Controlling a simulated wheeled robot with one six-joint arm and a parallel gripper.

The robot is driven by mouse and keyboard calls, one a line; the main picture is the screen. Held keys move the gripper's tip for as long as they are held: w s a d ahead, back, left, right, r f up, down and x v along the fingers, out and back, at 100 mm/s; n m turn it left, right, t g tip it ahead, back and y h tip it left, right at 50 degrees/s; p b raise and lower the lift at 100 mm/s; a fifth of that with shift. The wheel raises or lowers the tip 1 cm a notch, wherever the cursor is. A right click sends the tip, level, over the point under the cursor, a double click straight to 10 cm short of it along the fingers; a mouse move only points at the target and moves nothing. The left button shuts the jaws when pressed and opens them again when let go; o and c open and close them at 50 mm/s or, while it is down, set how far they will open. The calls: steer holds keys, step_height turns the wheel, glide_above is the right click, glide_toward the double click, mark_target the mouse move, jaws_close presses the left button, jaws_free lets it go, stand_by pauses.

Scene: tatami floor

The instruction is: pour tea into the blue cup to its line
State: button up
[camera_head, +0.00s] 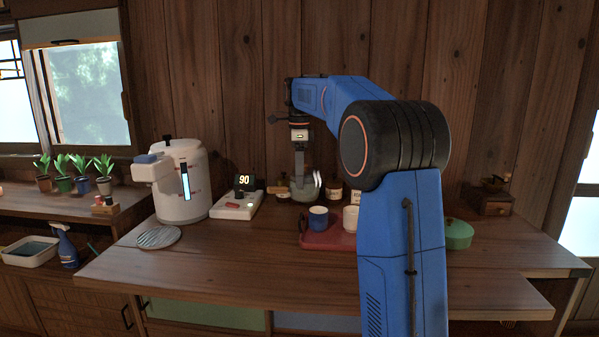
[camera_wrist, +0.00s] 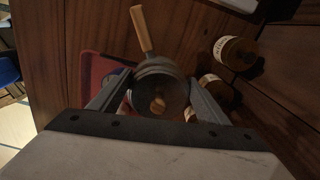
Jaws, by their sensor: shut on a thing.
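A grey teapot (camera_head: 304,190) is held by my gripper (camera_head: 299,172) just behind the blue cup. In the wrist view the round pot (camera_wrist: 152,72) sits between the two fingers (camera_wrist: 158,92), with its wooden side handle (camera_wrist: 142,28) pointing up the picture and a wooden lid knob (camera_wrist: 157,104). The blue cup (camera_head: 318,219) stands upright on the red tray (camera_head: 318,240), left of a white cup (camera_head: 351,217). I cannot see the blue cup's line or the tea level. No stream of tea shows.
A white water boiler (camera_head: 182,190) and a scale-like device reading 90 (camera_head: 237,205) stand left of the tray. Labelled jars (camera_head: 334,190) stand behind it, also in the wrist view (camera_wrist: 235,52). A green container (camera_head: 458,234) is right.

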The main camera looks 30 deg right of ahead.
steer(key=shift+f, duration=1.15)
steer(key=shift+s+r+t, duration=0.3)
steer(key=shift+r+t, duration=0.45)
steer(key=shift+t, duration=0.2)
steer(key=shift+s+r+t, duration=0.3)
steer(key=shift+r+t, duration=0.45)
steer(key=shift+t, duration=0.2)
steer(key=shift+a, duration=0.1)
